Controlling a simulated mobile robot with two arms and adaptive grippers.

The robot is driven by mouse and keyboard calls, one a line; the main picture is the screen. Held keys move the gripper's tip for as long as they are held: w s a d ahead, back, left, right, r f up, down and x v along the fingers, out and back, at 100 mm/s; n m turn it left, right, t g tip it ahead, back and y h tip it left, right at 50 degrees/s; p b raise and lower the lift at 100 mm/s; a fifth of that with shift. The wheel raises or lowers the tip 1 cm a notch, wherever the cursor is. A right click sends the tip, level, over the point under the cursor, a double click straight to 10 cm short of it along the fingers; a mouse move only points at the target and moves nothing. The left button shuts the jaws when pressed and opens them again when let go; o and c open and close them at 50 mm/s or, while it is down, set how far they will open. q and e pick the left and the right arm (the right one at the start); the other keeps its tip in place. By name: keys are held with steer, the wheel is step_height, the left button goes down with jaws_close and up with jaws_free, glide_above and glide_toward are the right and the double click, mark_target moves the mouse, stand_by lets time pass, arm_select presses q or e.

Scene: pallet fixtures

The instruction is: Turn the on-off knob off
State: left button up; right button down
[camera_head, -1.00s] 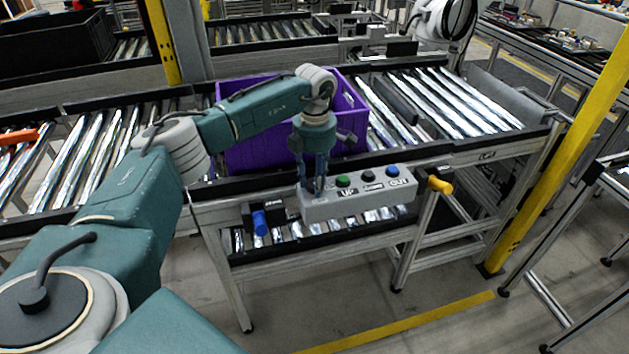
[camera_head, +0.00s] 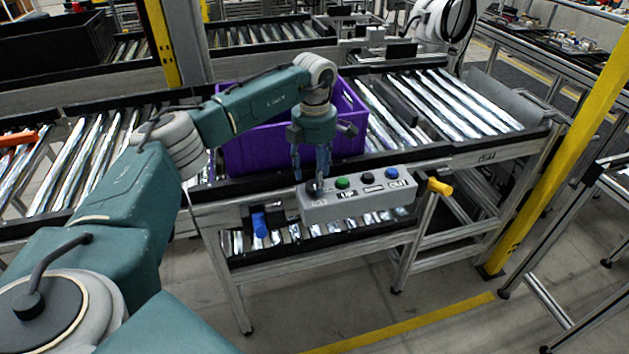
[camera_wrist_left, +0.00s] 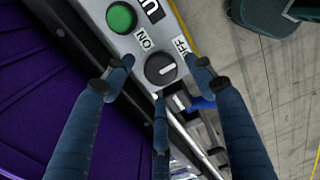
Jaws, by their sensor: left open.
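The on-off knob (camera_wrist_left: 161,69) is a round black knob with a white mark, on the grey control box (camera_head: 345,207). In the head view the knob (camera_head: 315,187) sits at the box's left end. In the wrist view the ON label (camera_wrist_left: 146,42) and the OFF label (camera_wrist_left: 181,46) lie beside it. The white mark points toward the right, on the OFF label's side. My left gripper (camera_head: 311,176) is open just above the knob, its fingers (camera_wrist_left: 158,78) spread around it without visible contact. My right gripper is not in view.
The box also carries a green button (camera_head: 343,182), a black button (camera_head: 368,179) and a blue button (camera_head: 392,172). A purple crate (camera_head: 245,150) stands behind on the roller conveyor. A blue handle (camera_head: 260,225) and a yellow handle (camera_head: 440,187) flank the box.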

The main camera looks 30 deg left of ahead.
mark_target(314, 184)
arm_select(q)
step_height(314, 184, up, 9)
steer(key=shift+r, duration=0.2)
stand_by(0.5)
